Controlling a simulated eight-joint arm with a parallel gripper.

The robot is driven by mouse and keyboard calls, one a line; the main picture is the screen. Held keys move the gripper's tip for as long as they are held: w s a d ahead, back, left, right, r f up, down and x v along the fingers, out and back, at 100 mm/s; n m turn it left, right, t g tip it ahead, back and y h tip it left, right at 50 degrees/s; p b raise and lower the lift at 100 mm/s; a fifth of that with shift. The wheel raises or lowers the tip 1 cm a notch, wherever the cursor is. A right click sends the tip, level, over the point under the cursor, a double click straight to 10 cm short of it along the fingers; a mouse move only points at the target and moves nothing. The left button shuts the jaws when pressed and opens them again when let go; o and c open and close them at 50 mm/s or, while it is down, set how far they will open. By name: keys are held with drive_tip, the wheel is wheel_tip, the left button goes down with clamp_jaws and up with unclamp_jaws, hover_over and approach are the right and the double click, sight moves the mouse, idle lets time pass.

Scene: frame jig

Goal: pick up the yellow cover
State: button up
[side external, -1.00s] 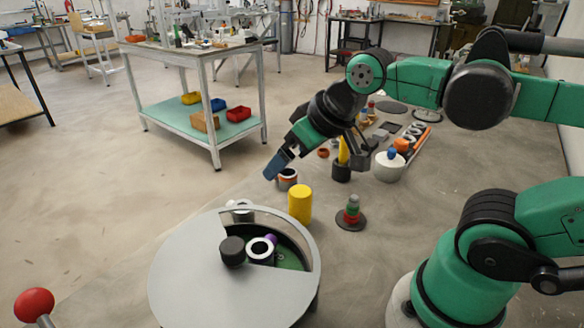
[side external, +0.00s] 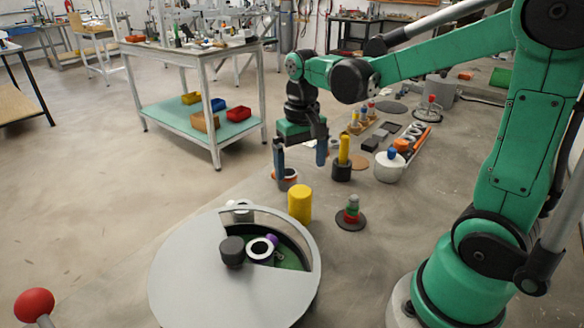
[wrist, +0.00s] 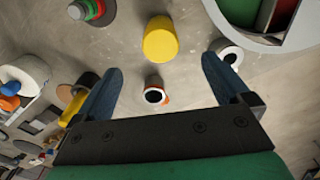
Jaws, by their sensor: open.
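The yellow cover (side external: 300,204), a plain upright yellow cylinder, stands on the grey bench just behind the round grey drum. My gripper (wrist: 160,66) shows there open. A second, thinner yellow piece (side external: 344,148) stands in a dark cup to the right.
A small orange-and-white cup (wrist: 155,94) with a dark inside sits between the fingers in the wrist view. A white ring (wrist: 229,52) lies near the right fingertip. The drum (side external: 200,275) and a stacked red-green piece (side external: 352,212) flank the cover.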

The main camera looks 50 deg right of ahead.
sight(300, 208)
wheel_tip(300, 208, down, 11)
drive_tip(key=shift+f, duration=0.1)
idle(0.5)
drive_tip(key=c, duration=1.3)
